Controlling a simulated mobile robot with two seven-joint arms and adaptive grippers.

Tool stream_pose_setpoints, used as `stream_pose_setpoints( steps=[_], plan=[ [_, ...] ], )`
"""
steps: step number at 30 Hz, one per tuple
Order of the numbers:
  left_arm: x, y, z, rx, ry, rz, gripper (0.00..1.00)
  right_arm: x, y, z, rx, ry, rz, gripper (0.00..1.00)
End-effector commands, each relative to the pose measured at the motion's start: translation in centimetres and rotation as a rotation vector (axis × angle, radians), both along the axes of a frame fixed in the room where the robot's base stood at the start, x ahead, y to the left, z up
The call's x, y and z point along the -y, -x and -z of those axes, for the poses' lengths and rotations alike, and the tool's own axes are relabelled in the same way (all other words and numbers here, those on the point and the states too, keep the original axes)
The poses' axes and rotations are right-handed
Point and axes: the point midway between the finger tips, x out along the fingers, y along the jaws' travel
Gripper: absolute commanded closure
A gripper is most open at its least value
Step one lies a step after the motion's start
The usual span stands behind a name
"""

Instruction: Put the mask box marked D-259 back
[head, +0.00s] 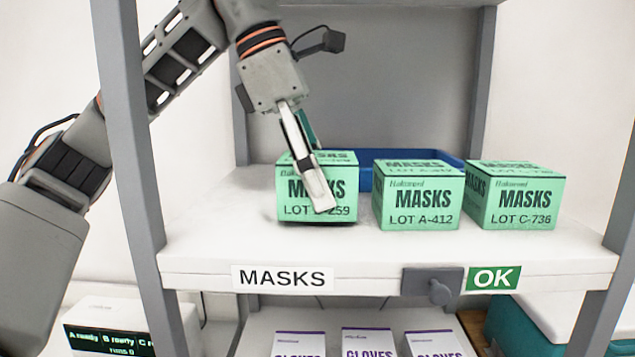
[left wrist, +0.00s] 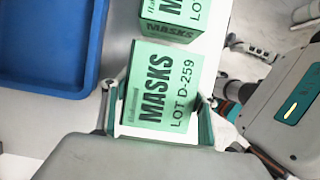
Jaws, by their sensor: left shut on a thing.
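The green mask box marked D-259 (head: 290,208) is at the left of the upper shelf (head: 215,235), its label partly covered by a finger. My left gripper (head: 318,178) reaches down from above and is shut on this box, one finger across its front face. In the left wrist view the D-259 box (left wrist: 160,85) sits upright between the two fingers, its lot number readable. A dark shadow lies under the box; I cannot tell whether it touches the shelf. My right gripper is not in view.
Mask boxes A-412 (head: 418,200) and C-736 (head: 516,200) stand to the right. A blue tray (head: 368,156) lies behind. Grey posts (head: 130,150) frame the shelf. The front edge bears a MASKS label (head: 282,278), a knob (head: 438,290) and an OK sign (head: 493,278). Glove boxes (head: 367,342) are below.

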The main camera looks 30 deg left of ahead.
Motion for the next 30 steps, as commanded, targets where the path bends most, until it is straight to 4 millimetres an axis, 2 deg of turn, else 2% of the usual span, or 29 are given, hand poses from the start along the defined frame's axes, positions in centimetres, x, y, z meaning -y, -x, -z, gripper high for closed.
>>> stream_pose_setpoints(
  steps=[3, 14, 15, 16, 26, 30],
  plan=[
    [-0.27, -0.03, 0.92, -0.001, 0.003, -0.006, 0.68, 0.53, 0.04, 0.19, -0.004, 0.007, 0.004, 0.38],
    [-0.3, 0.0, 1.28, 0.0, 0.001, -0.004, 0.68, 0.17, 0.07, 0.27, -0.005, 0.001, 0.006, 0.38],
    [-0.28, 0.0, 1.26, 0.0, 0.001, -0.005, 0.31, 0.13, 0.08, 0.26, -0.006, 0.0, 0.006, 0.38],
    [-0.29, 0.0, 1.25, 0.0, 0.001, -0.005, 0.25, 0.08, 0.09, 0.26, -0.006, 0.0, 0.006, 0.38],
    [-0.28, 0.01, 1.18, 0.0, 0.001, -0.005, 0.25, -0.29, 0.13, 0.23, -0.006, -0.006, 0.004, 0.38],
    [-0.45, 0.09, 0.39, 0.002, 0.001, -0.006, 0.25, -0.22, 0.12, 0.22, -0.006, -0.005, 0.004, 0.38]
  ],
)
